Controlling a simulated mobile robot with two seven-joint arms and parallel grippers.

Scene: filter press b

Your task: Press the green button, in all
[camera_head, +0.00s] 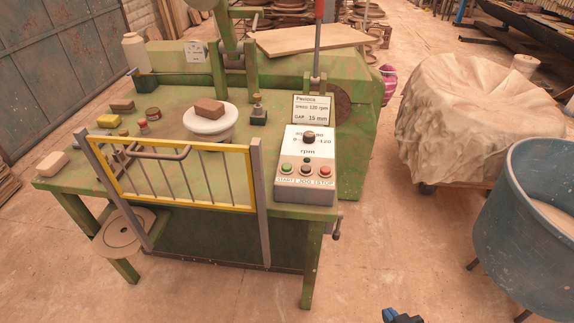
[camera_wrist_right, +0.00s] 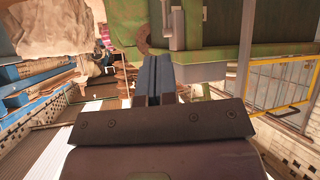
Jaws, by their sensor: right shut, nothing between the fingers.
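The green button (camera_head: 287,168) is the leftmost of three buttons on the sloped front of a grey control box (camera_head: 304,190), above the lettering that starts with START. A dark button (camera_head: 306,169) sits in the middle and a red button (camera_head: 325,170) at the right. My right gripper (camera_head: 398,315) shows only as blue fingertips at the bottom edge, well below and right of the box, apart from it. In the right wrist view its blue fingers (camera_wrist_right: 159,72) are together and empty. I cannot make out the green button there. My left gripper is in neither view.
A yellow-framed guard (camera_head: 170,203) stands left of the box along the front of the green bench (camera_head: 75,173). A dial (camera_head: 308,137) and a sign (camera_head: 312,109) are above the buttons. A blue tub (camera_head: 525,235) stands at the right. The floor before the box is clear.

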